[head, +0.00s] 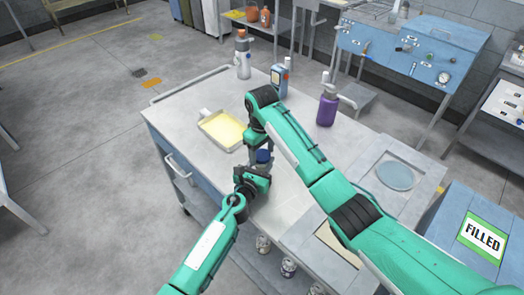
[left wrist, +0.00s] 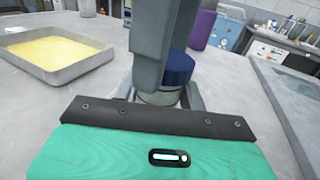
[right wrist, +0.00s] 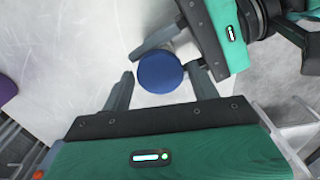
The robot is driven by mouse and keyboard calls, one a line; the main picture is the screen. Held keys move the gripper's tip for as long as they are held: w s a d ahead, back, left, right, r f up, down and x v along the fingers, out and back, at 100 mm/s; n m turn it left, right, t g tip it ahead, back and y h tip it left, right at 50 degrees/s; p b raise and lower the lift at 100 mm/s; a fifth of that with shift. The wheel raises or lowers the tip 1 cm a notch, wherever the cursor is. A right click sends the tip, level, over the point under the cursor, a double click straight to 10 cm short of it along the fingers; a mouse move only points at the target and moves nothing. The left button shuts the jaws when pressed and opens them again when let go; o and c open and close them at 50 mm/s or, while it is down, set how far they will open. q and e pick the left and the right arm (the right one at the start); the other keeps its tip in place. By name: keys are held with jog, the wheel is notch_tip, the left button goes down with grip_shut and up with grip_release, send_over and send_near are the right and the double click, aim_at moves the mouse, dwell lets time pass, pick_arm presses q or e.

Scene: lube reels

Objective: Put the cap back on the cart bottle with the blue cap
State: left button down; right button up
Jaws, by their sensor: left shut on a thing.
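The blue cap (head: 263,157) is on top of the cart bottle, whose pale body (left wrist: 160,98) shows just below it in the left wrist view. Whether the cap is screwed tight I cannot tell. My left gripper (head: 257,176) is shut around the bottle below the cap. My right gripper (right wrist: 160,76) points down from above, one finger on each side of the cap. It is open, with a gap to the cap at the left finger in the right wrist view. Much of the bottle is hidden by fingers and arms.
On the cart top (head: 190,100) are a yellow-filled tray (head: 224,130), a purple bottle (head: 327,108), a white bottle (head: 243,62), a blue item (head: 279,78) and a round bluish disc (head: 396,175). A blue box marked FILLED (head: 482,237) stands at right. Jars (head: 263,244) sit below.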

jog(key=o, duration=0.3)
jog(key=shift+o, duration=0.2)
jog(key=shift+r, duration=0.15)
notch_tip(320, 180, up, 12)
dwell(0.4)
pick_arm(q)
jog(key=c, duration=0.7)
grip_release()
jog(key=shift+c, duration=0.2)
jog(key=shift+s+a, duration=0.25)
jog(key=shift+s, duration=0.3)
jog(key=v, duration=1.2)
jog(key=shift+s, duration=0.25)
